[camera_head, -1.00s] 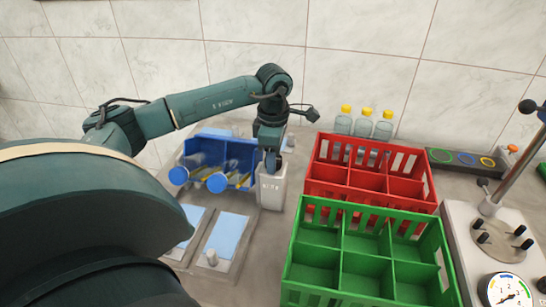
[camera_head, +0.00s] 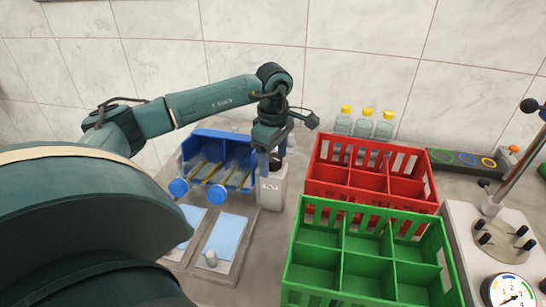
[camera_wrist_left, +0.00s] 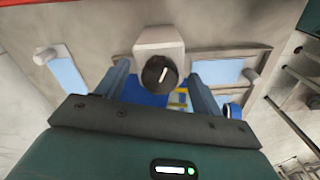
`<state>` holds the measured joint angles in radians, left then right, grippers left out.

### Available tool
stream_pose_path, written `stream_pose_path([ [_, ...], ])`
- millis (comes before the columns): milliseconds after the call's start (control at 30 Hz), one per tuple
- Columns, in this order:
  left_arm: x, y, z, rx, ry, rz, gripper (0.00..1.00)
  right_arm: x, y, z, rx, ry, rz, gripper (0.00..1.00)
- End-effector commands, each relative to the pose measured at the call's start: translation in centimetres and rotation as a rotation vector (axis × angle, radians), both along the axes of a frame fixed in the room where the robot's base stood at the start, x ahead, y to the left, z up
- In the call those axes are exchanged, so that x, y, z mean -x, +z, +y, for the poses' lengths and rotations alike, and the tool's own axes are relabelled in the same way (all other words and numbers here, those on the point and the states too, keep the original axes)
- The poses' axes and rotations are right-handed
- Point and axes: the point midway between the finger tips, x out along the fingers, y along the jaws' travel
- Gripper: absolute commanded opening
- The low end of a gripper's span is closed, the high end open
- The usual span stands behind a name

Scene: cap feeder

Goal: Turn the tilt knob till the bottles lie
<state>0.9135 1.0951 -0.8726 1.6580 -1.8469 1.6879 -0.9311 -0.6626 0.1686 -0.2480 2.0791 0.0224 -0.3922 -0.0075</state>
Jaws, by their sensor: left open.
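The tilt knob (camera_wrist_left: 161,74) is round and dark with a white mark, on top of a white post (camera_wrist_left: 160,38); in the head view the post (camera_head: 272,190) shows but my gripper covers most of the knob. My left gripper (camera_head: 271,158) points down over the post. In the wrist view its open fingers (camera_wrist_left: 157,80) stand on either side of the knob; I cannot tell whether they touch it. The blue cradle (camera_head: 236,150) left of the post holds clear bottles with blue caps (camera_head: 216,194). The bottles slope with their caps toward the front. My right gripper is out of view.
A red crate (camera_head: 372,198) and a green crate (camera_head: 330,240) stand close to the right of the post. Yellow-capped bottles (camera_head: 364,124) stand behind the red crate. Light-blue pads (camera_head: 226,238) lie in front of the cradle. A gauge stand (camera_head: 470,225) is at far right.

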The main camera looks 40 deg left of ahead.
Motion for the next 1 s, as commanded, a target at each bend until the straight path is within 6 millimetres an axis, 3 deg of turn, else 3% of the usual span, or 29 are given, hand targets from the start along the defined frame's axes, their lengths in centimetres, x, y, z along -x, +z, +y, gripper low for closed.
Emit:
stream_pose_path([
  [1000,0.0,7.1,0.0,0.000,0.001,-0.001,0.67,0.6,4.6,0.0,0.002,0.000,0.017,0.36],
])
